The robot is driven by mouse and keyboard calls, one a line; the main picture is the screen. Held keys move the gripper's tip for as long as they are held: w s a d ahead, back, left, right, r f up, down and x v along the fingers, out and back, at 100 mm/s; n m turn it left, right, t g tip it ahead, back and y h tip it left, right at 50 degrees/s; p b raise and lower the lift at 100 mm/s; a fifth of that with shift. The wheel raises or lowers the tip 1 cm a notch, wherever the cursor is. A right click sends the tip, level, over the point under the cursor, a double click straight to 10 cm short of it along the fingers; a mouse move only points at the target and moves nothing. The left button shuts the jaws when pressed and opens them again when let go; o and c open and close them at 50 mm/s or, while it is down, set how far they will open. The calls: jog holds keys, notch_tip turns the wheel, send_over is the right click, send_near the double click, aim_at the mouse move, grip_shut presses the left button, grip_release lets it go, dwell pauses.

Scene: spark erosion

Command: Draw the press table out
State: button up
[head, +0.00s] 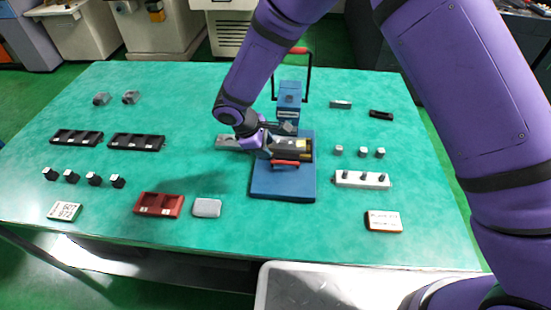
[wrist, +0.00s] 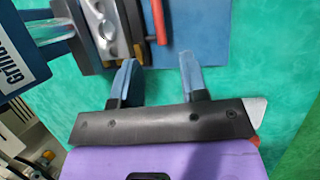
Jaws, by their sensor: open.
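The blue press (head: 289,97) stands mid-table on its blue base plate (head: 284,186). Its press table (head: 298,150) is a dark slide low in the press, with a red handle (head: 287,164) at the front. In the wrist view the red handle (wrist: 159,20) is a thin bar beside the dark slide, over the blue base. My gripper (wrist: 158,62) is open, its two fingers apart and nothing seen between them. The handle's near end lies just beyond the fingertips; I cannot tell whether they touch. In the head view my gripper (head: 268,150) is at the press front, partly hiding the slide.
A raised lever with a red grip (head: 298,50) tops the press. Black trays (head: 136,141), a red tray (head: 158,204) and a grey block (head: 207,207) lie left. A white pin holder (head: 361,179) and a labelled card (head: 383,221) lie right.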

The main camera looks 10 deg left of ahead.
aim_at(277, 162)
jog(key=x, duration=0.7)
jog(key=shift+d+f, duration=0.1)
jog(key=shift+f, duration=0.2)
grip_shut()
